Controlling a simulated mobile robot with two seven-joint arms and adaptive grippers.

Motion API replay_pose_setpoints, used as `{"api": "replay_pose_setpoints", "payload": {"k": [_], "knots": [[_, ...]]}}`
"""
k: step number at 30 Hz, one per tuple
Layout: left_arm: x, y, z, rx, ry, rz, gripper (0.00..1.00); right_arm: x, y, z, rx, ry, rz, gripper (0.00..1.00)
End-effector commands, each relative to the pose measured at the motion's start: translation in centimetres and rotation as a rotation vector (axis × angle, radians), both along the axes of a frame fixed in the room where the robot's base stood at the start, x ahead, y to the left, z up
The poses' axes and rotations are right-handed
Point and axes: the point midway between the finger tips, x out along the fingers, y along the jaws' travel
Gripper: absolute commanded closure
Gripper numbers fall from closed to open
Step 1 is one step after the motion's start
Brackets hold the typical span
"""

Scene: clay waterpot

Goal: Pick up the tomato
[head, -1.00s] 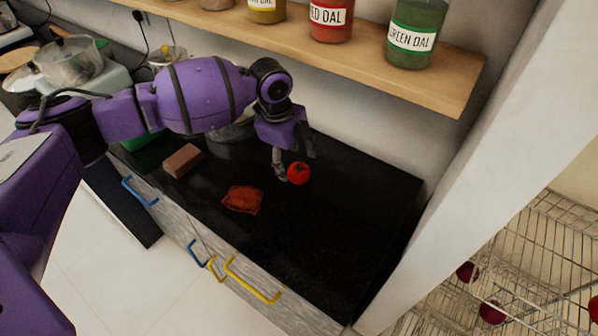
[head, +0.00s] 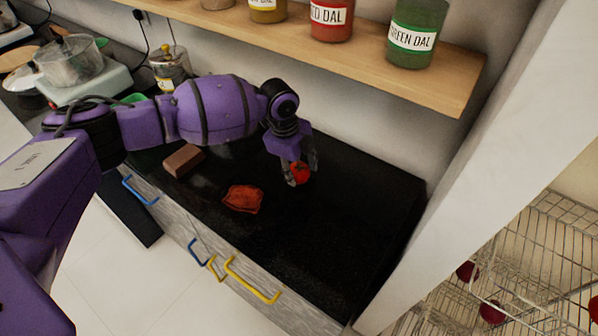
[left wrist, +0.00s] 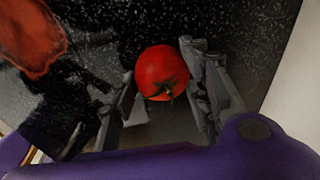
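The red tomato (head: 300,173) rests on the black countertop (head: 330,225). My left gripper (head: 301,174) is at the tomato, reaching down with one finger on each side of it. In the left wrist view the tomato (left wrist: 162,72) lies between the tips of the open left gripper (left wrist: 158,80), with its green stem facing the camera. A small gap shows on the left side; the right finger is very close, and I cannot tell whether it touches. My right gripper is not in view.
A crumpled orange-red cloth-like item (head: 243,199) and a brown block (head: 183,161) lie on the counter to the left. A wooden shelf (head: 375,65) with labelled jars hangs above. A white wall edge (head: 470,120) bounds the right. The counter's front right is clear.

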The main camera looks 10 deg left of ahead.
Motion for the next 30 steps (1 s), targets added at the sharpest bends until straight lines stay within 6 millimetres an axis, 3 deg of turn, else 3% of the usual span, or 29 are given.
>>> {"api": "replay_pose_setpoints", "payload": {"k": [3,11,16,20,30], "knots": [[0.0,0.0,0.0,0.0,0.001,0.0,0.84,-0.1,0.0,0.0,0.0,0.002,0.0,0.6],[0.0,0.0,0.1,0.0,0.001,0.0,0.85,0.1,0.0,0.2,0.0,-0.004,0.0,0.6],[0.0,0.0,1.3,0.0,-0.001,0.0,0.85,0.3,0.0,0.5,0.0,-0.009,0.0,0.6],[0.0,0.0,3.3,-0.001,-0.002,0.0,0.85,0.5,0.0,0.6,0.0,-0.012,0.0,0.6],[-4.6,-3.6,9.7,-0.001,-0.003,-0.006,0.85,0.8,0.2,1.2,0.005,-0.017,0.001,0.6]]}}
